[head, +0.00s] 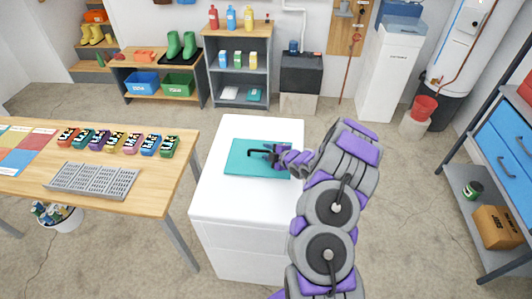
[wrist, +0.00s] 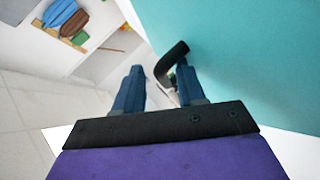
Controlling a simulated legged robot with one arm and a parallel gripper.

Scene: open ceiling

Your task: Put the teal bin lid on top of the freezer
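The teal bin lid (head: 240,160) lies flat on top of the white freezer (head: 232,210) in the middle of the head view, covering much of the far part of its top. A black handle (head: 258,152) stands on the lid. My gripper (head: 270,153) is at the handle, coming from the right. In the wrist view the teal lid (wrist: 245,60) fills the right side. The black handle (wrist: 170,62) bends close to the right finger. The two fingers (wrist: 158,85) are apart, with a gap between them. Part of the handle is hidden behind the right finger.
A wooden table (head: 140,195) with several coloured boxes and a grey tray (head: 92,180) stands left of the freezer. A blue-drawer rack (head: 505,150) is at the right. Shelves (head: 238,85) line the back wall. Concrete floor is open around the freezer.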

